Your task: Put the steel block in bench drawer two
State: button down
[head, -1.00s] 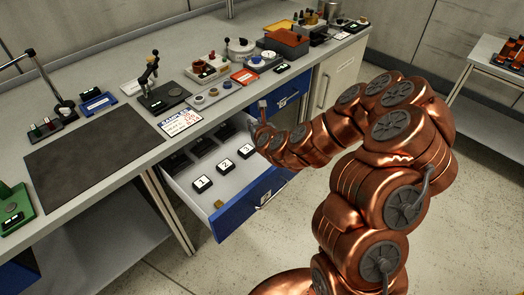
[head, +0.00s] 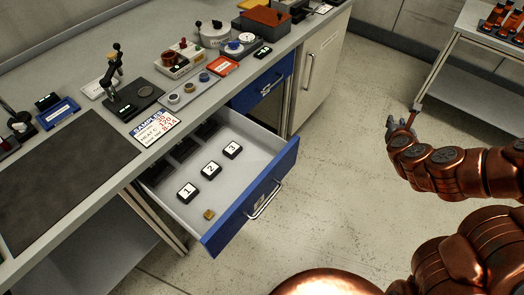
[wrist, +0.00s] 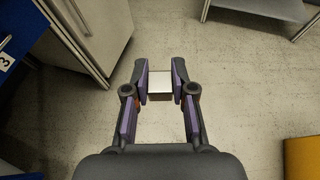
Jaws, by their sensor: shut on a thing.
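My gripper (wrist: 160,84) is shut on the steel block (wrist: 159,91), a shiny silvery cube held between its two finger pads in the wrist view. In the head view my gripper (head: 402,124) is at the right, in the air over the floor, with the block (head: 416,107) small at its tip. An open blue-fronted drawer (head: 258,196) is left of my gripper and apart from it. Inside are black blocks labelled 1 (head: 187,192), 2 (head: 211,169) and 3 (head: 232,149), and a small brass cube (head: 209,214). Whether this is drawer two cannot be told.
The bench top (head: 205,107) carries a sample sign (head: 157,131), a dark mat (head: 62,185) and several instruments. A shut blue drawer (head: 262,88) and a pale cabinet door (head: 322,70) are beyond the open drawer. A side table (head: 489,50) stands at the upper right. Floor between is clear.

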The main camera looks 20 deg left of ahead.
aim_at(224, 201)
jog(key=z, duration=0.05)
jog(key=i, duration=3.95)
jog(key=z, duration=5.9)
